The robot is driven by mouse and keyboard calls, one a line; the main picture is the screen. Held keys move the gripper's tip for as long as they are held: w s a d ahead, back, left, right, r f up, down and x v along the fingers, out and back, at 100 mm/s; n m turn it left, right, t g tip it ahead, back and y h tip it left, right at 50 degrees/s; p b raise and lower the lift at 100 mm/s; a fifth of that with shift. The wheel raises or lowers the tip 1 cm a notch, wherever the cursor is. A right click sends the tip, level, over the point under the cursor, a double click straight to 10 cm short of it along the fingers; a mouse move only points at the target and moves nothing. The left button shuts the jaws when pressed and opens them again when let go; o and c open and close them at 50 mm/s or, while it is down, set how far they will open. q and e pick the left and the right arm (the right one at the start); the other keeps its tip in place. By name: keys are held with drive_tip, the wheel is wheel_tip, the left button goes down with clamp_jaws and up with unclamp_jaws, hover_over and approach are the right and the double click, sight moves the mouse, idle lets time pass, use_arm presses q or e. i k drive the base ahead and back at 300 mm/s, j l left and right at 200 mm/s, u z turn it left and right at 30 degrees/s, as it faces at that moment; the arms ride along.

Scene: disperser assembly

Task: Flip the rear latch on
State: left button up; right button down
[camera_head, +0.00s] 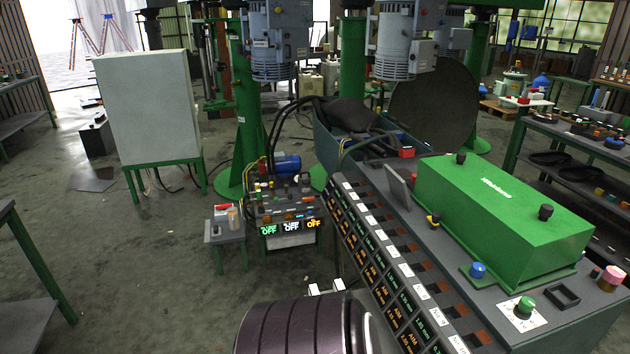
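No part is labelled as the rear latch, and I cannot tell which one it is. A small control panel (286,205) stands left of the long console, with several knobs on top and three lit OFF displays on its front. A green box (500,205) sits on the console, with one black knob (460,158) at its far end and another black knob (546,212) nearer to me. Neither of my grippers is in view.
The long console (405,255) has rows of lit displays and fills the right side. A white cabinet (150,105) on green legs stands at left. Mixer motors (280,40) hang on green columns behind. A dark ribbed shape covers the bottom centre. The floor (130,270) at left is clear.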

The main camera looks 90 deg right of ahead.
sight(436, 218)
drive_tip(key=i+z, duration=0.2)
drive_tip(key=z, duration=0.2)
drive_tip(key=i+z, duration=0.2)
drive_tip(key=z, duration=0.25)
drive_tip(key=i+z, duration=0.2)
drive_tip(key=z, duration=0.2)
drive_tip(key=i+j+z, duration=0.15)
drive_tip(key=z, duration=0.25)
drive_tip(key=i+z, duration=0.15)
drive_tip(key=z, duration=0.3)
drive_tip(key=i+z, duration=0.1)
drive_tip(key=z, duration=0.35)
drive_tip(key=i+z, duration=0.15)
drive_tip(key=z, duration=0.3)
drive_tip(key=i+j+z, duration=0.1)
drive_tip(key=z, duration=0.35)
drive_tip(key=j+z, duration=0.2)
drive_tip(key=z, duration=0.25)
drive_tip(key=i+j+z, duration=0.25)
drive_tip(key=z, duration=0.2)
drive_tip(key=i+j+z, duration=0.25)
drive_tip(key=z, duration=0.15)
drive_tip(key=j, duration=0.1)
